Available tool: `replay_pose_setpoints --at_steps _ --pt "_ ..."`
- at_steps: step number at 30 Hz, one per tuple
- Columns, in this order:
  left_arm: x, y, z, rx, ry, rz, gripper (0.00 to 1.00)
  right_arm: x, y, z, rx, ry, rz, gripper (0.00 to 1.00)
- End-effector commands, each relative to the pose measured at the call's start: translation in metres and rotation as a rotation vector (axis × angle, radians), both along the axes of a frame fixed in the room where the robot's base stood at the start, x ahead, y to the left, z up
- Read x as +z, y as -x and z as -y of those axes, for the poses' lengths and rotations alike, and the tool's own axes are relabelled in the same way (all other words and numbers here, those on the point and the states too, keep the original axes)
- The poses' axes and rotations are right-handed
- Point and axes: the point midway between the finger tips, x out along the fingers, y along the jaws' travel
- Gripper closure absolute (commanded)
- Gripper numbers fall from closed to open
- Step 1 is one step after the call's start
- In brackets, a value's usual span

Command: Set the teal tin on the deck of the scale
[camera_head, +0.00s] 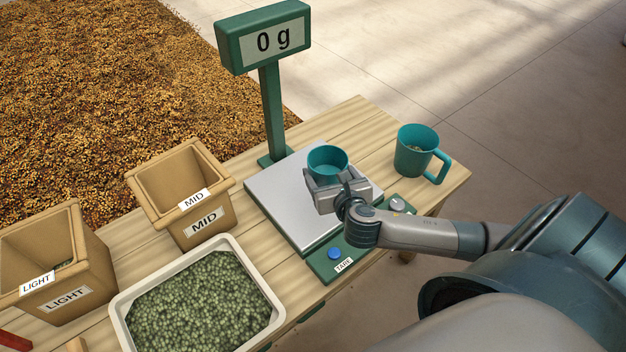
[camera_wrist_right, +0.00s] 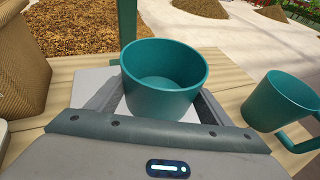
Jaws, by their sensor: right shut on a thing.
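The teal tin (camera_head: 328,158) is a round, open cup without a handle. My right gripper (camera_head: 334,183) is shut on it and holds it upright over the scale's silver deck (camera_head: 288,200). In the right wrist view the tin (camera_wrist_right: 163,88) looks empty and sits between the fingers of the right gripper (camera_wrist_right: 155,110). I cannot tell whether its base touches the deck. The scale's display (camera_head: 273,42) on a green post reads 0 g. My left gripper is not in view.
A teal mug (camera_head: 412,150) with a handle stands right of the scale. Left are the MID bin (camera_head: 210,220), the LIGHT bin (camera_head: 95,270) and a white tray (camera_head: 120,312) of green beans. The scale front has a blue TARE button (camera_head: 334,253) and a grey knob (camera_head: 398,204).

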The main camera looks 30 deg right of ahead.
Motion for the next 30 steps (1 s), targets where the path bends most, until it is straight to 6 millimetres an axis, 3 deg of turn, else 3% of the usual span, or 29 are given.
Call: replay_pose_setpoints --at_steps 3,10,23,30 --pt "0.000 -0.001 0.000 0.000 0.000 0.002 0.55 -0.013 -0.022 -0.006 -0.002 -0.002 0.002 0.64" --pt "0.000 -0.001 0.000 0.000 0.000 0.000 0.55 -0.027 -0.046 -0.012 -0.001 0.001 0.002 0.64" --pt "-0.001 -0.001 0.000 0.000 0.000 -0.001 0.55 -0.032 -0.047 -0.013 -0.001 0.000 0.000 0.64" --pt "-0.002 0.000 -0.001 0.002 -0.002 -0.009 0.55 -0.059 -0.047 -0.013 -0.001 0.000 -0.002 0.64"
